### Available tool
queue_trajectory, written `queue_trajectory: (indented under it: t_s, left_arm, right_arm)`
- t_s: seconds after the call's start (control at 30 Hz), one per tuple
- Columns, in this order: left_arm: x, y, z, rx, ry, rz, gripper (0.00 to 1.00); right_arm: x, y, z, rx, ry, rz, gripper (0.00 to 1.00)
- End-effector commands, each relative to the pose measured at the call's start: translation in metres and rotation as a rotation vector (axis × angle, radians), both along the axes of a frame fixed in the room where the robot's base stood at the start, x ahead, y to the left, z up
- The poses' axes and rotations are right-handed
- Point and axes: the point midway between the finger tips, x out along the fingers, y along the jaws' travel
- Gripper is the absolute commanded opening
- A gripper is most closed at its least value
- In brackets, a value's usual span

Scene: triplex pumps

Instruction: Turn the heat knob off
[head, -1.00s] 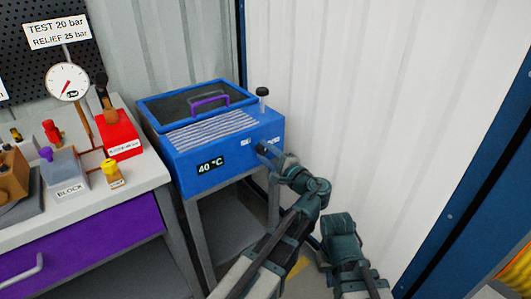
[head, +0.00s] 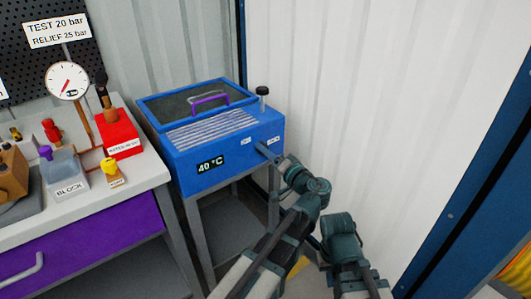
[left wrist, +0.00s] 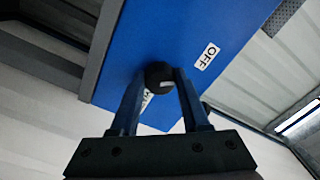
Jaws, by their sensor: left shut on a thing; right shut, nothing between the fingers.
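The blue heater box (head: 225,165) stands on a grey stand and its display (head: 211,164) reads 40 °C. In the left wrist view the round dark heat knob (left wrist: 158,75) is on the blue panel, between the two fingers of my left gripper (left wrist: 160,80). These fingers are shut on it. A white OFF label (left wrist: 207,56) is to its right; a second label (left wrist: 146,101) is partly hidden by the knob and finger. In the head view my left gripper (head: 262,149) covers the knob. My right gripper (head: 322,250) is low, apart from the box; its fingers are hard to make out.
The workbench (head: 140,190) with a gauge (head: 67,81), a red block (head: 117,135) and a yellow knob (head: 110,166) is left of the box. A dark-capped bottle (head: 262,98) is at the box's back right corner. The white wall (head: 390,110) is at the right.

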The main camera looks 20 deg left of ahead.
Motion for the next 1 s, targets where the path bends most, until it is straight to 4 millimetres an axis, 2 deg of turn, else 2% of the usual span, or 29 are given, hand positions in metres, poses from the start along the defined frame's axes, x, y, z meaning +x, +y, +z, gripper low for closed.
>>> queue_trajectory:
  t_s: [0.4,0.97,1.0]
  left_arm:
    - [-0.0010,-0.0002,-0.0019,-0.111,-0.135,0.001,0.00]
    - [-0.0010,-0.0003,-0.0021,-0.127,-0.156,0.001,0.00]
    - [-0.0010,-0.0002,-0.0020,-0.127,-0.156,0.001,0.51]
  right_arm:
    - [0.0000,0.0000,-0.0009,0.000,0.000,0.000,0.00]
    - [0.0000,0.0000,-0.0010,0.000,0.000,0.000,0.00]
    - [-0.0001,0.0000,-0.0010,0.000,0.000,0.000,0.00]
